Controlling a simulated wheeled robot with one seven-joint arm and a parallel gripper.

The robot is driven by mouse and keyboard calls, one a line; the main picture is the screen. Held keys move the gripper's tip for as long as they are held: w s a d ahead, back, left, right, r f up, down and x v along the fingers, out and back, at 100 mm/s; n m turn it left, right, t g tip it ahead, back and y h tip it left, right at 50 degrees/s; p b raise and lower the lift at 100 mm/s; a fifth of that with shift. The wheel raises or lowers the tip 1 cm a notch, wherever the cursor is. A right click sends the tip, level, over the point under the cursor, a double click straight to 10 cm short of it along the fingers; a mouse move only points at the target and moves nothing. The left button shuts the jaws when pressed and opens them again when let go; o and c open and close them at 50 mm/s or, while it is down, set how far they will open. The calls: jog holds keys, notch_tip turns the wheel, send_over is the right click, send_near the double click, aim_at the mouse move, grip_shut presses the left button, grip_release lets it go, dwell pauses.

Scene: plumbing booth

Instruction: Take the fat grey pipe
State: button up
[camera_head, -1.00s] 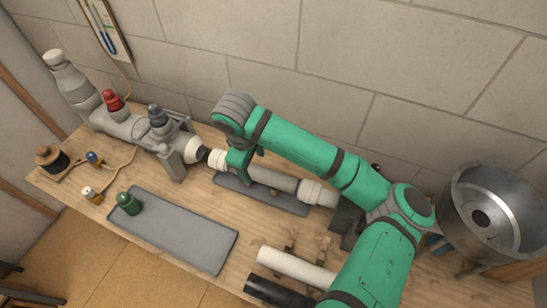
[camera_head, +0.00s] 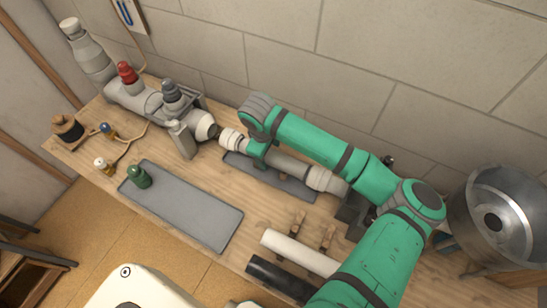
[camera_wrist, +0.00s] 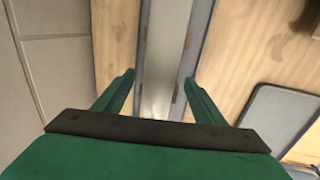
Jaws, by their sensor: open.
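The fat grey pipe (camera_head: 290,166) lies slantwise near the back of the workbench, with a pale collar (camera_head: 230,139) at its left end and another (camera_head: 326,180) at its right. My gripper (camera_head: 258,156) is over the left part of this pipe, close behind the left collar. In the wrist view the two green fingers (camera_wrist: 158,82) are spread apart, and the grey pipe (camera_wrist: 164,45) runs between them. I cannot tell whether either finger touches it. My arm hides part of the pipe's far side.
A grey mat (camera_head: 300,190) lies under the pipe. A white pipe (camera_head: 298,252) and a black pipe (camera_head: 280,277) lie at the front right. A steel basin (camera_head: 470,240) stands right.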

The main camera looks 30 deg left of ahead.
jog(key=shift+w+f, duration=0.2)
jog(key=shift+f, duration=0.55)
jog(key=shift+c, duration=0.6)
jog(key=c, duration=1.1)
jog(key=shift+r, duration=0.1)
